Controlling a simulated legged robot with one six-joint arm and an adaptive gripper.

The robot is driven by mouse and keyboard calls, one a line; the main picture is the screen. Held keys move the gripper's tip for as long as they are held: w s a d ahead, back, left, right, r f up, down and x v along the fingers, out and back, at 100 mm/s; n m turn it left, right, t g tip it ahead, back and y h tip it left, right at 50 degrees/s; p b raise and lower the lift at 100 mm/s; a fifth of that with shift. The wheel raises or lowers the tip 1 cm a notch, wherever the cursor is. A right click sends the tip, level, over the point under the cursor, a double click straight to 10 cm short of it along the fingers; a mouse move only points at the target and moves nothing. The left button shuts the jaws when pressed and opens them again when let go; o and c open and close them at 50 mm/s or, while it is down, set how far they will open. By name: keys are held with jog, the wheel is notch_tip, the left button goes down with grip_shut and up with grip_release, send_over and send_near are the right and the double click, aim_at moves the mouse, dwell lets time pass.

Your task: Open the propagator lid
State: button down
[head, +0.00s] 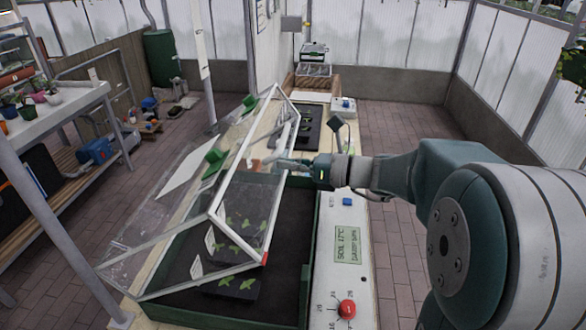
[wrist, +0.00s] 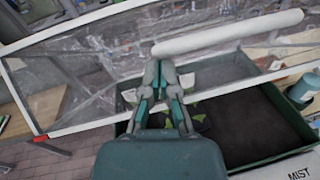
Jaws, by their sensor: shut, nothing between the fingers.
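The propagator lid (head: 245,160) is a clear panelled cover with a white frame. It stands tilted up at an angle over the left side of the dark green propagator tray (head: 302,295). The tray holds dark soil and seedlings (head: 240,225) in black trays. My gripper (head: 285,164) is at the lid's right side, over the tray. In the wrist view my gripper (wrist: 160,64) has its fingers together, just below a white bar (wrist: 230,33) in front of the clear lid panel (wrist: 110,60). I cannot tell whether the fingertips touch the bar or lid.
A white control panel (head: 347,285) with a red knob (head: 347,308) and a temperature display (head: 348,245) runs along the tray's right side. A shelf with pots (head: 50,95) stands at left. Brick floor (head: 395,125) is open on the right.

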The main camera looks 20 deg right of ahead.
jog(key=shift+n+g+h, duration=0.3)
jog(key=shift+g+h, duration=0.3)
jog(key=shift+h, duration=0.3)
jog(key=a+r, duration=0.1)
jog(key=r, duration=0.1)
jog(key=w+a+r, duration=0.1)
jog(key=a+r, duration=0.1)
jog(key=w+a+r, duration=0.1)
jog(key=a+r, duration=0.1)
jog(key=shift+w+a+r, duration=0.15)
jog(key=shift+w, duration=0.05)
jog(key=shift+g+h, duration=0.5)
jog(key=shift+h, duration=0.4)
jog(key=w+a+r, duration=0.1)
jog(key=a, duration=0.1)
jog(key=a+r, duration=0.1)
jog(key=a, duration=0.1)
jog(key=w+a+r, duration=0.1)
jog(key=a+r, duration=0.1)
jog(key=shift+w+a, duration=0.3)
jog(key=shift+a, duration=0.1)
jog(key=w+a+r, duration=0.2)
jog(key=w+a, duration=0.2)
jog(key=a, duration=0.6)
jog(key=w+a+r, duration=0.2)
jog(key=w+a, duration=0.2)
jog(key=a, duration=0.6)
jog(key=shift+w+r, duration=0.15)
jog(key=shift+w, duration=0.15)
